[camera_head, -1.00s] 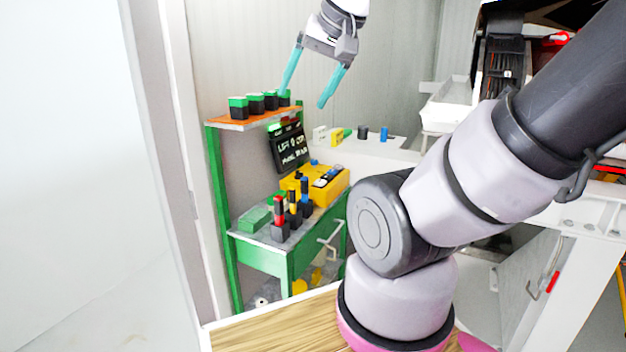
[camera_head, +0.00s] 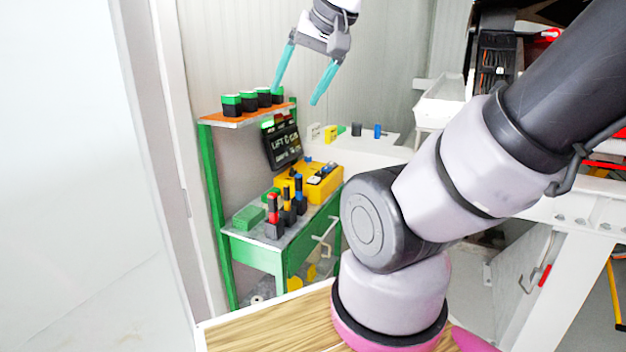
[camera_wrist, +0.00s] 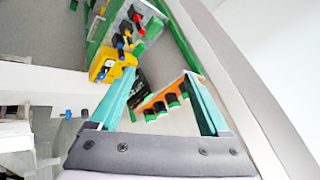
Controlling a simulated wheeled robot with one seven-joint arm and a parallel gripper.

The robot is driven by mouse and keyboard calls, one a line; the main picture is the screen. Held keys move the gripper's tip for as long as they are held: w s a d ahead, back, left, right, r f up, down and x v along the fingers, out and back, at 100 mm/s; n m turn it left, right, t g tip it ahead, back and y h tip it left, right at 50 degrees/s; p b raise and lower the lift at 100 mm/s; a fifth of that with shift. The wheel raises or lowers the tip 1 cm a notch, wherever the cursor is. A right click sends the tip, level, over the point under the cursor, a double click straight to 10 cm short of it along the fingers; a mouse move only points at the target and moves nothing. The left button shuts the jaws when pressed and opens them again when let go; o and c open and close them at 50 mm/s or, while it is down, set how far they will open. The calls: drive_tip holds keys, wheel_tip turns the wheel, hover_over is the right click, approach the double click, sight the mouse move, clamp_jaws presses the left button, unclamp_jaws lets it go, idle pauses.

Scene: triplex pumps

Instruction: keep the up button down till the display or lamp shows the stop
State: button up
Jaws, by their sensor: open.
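A tilted black display (camera_head: 284,148) with white writing stands on the green bench. Its top line seems to read "LIFT 0 cm"; the line below is too small to read. A green and red spot, perhaps a lamp (camera_head: 268,124), shows at its top. A yellow box (camera_head: 325,186) with dark and blue parts sits right of it; I cannot tell which part is the up button. The yellow box also shows in the wrist view (camera_wrist: 106,66). My gripper (camera_head: 295,97) is open and empty, above the shelf and apart from the box and display. Its teal fingers point down (camera_wrist: 159,74).
An orange shelf (camera_head: 247,119) with several green-topped black blocks lies just below my gripper. Red, yellow and blue handled items (camera_head: 286,207) stand on the bench front. A white ledge (camera_head: 375,149) with small items lies to the right. A white wall closes the left.

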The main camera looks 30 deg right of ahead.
clamp_jaws()
idle(1.8)
